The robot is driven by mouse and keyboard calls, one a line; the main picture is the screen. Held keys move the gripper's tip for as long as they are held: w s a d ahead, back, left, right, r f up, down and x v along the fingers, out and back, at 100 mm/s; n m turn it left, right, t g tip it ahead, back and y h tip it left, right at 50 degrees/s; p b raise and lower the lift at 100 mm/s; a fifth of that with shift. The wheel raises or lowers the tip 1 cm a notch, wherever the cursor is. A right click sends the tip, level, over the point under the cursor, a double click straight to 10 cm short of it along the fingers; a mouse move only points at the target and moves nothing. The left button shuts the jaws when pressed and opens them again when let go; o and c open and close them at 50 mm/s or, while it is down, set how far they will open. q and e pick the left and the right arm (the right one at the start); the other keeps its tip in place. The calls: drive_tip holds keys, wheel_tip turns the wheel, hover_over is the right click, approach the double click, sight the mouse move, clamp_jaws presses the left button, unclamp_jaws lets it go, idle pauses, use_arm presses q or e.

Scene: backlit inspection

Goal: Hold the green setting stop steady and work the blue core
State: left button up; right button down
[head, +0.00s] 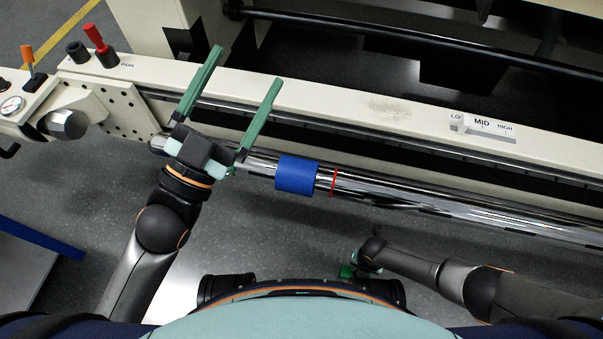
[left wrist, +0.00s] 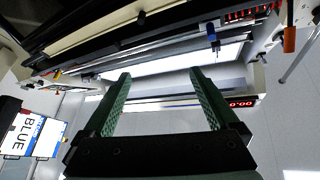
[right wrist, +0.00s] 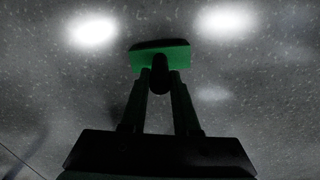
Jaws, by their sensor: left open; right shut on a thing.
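The blue core (head: 296,175) is a sleeve around a long chrome bar (head: 430,200) in the head view, just left of a thin red ring (head: 334,183). My left gripper (head: 246,70) is open and empty. Its long green fingers reach over the bar and the cream rail, left of the core and apart from it. Its open fingers also show in the left wrist view (left wrist: 160,80). My right gripper (right wrist: 160,82) is shut on the dark stem of a green block, apparently the green setting stop (right wrist: 160,56). In the head view the stop (head: 347,271) is low, below the bar, partly hidden.
A cream rail (head: 340,105) runs behind the bar and carries a LO, MID, HIGH scale (head: 482,123). Open floor lies below the bar.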

use_arm(q)
drive_tip(key=w+d+f+m+g+y, duration=0.1)
drive_tip(key=w+d+f+m+g, duration=0.1)
drive_tip(key=w+d+f+g, duration=0.45)
drive_tip(key=m+g+y, duration=0.6)
drive_tip(key=g+y, duration=0.1)
drive_tip(key=g, duration=0.3)
hover_over(287, 164)
drive_tip(key=w+d, duration=0.2)
drive_tip(key=d, duration=0.1)
wheel_tip(287, 164, down, 19)
drive_tip(key=shift+r, duration=0.15)
drive_tip(key=a+g+y, duration=0.1)
drive_tip(key=a, duration=0.1)
drive_tip(key=a+m+g+y, duration=0.1)
drive_tip(key=a, duration=0.2)
drive_tip(key=s+a+m+g+y, duration=0.1)
drive_tip(key=a, duration=0.1)
drive_tip(key=shift+a+r+y, duration=0.15)
drive_tip(key=shift+r+y, duration=0.05)
drive_tip(key=shift+y, duration=0.2)
drive_tip(key=shift+a+f, duration=0.15)
drive_tip(key=shift+f, duration=0.2)
wheel_tip(287, 164, down, 9)
drive_tip(key=shift+f, duration=0.1)
drive_tip(key=shift+s+d, duration=0.1)
drive_tip(key=shift+d, duration=0.35)
